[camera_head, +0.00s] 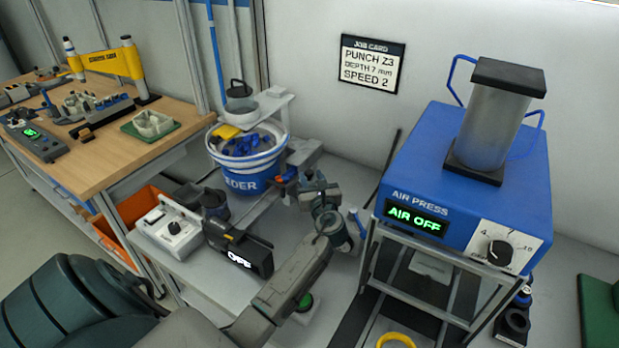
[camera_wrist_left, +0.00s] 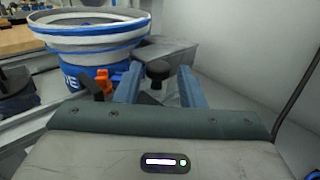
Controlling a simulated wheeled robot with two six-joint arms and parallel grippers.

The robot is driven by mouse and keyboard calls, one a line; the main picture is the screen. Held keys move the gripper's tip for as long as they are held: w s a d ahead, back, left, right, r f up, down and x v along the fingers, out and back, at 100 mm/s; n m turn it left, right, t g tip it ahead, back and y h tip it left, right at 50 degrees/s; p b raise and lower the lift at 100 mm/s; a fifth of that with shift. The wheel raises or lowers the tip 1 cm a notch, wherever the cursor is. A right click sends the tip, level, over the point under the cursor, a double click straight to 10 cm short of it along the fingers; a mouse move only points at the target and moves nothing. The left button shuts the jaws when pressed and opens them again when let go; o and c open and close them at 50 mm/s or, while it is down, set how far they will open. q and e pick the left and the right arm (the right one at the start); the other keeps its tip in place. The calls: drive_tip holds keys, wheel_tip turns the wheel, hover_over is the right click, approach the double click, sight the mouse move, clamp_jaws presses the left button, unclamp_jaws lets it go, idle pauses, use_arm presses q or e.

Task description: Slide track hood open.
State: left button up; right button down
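My left gripper (camera_head: 322,196) reaches over the shelf beside the feeder bowl, and its arm comes up from the bottom of the head view. In the left wrist view its two blue fingers (camera_wrist_left: 159,90) are spread apart. A black round knob (camera_wrist_left: 157,70) shows between them, with gaps on both sides. Behind the knob is a grey box-like cover (camera_wrist_left: 172,50), which looks like the track hood. In the head view, my gripper and wrist hide most of the knob and track. I cannot tell whether the hood has slid. My right gripper is not in view.
The white and blue feeder bowl (camera_head: 240,183) holds blue parts, and an orange clamp (camera_wrist_left: 103,82) is close to the left finger. The blue air press (camera_head: 465,180) stands right. A grey control box (camera_head: 168,229) and a black device reading OFF (camera_head: 238,250) stand on the front shelf.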

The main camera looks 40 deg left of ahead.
use_arm(q)
drive_tip(key=shift+o, duration=0.6)
drive_tip(key=shift+d+r, duration=0.1)
drive_tip(key=shift+d, duration=0.05)
drive_tip(key=shift+s+d, duration=0.2)
drive_tip(key=shift+s, duration=0.05)
drive_tip(key=b+v, duration=0.2)
drive_tip(key=v, duration=0.5)
drive_tip(key=shift+w, duration=0.1)
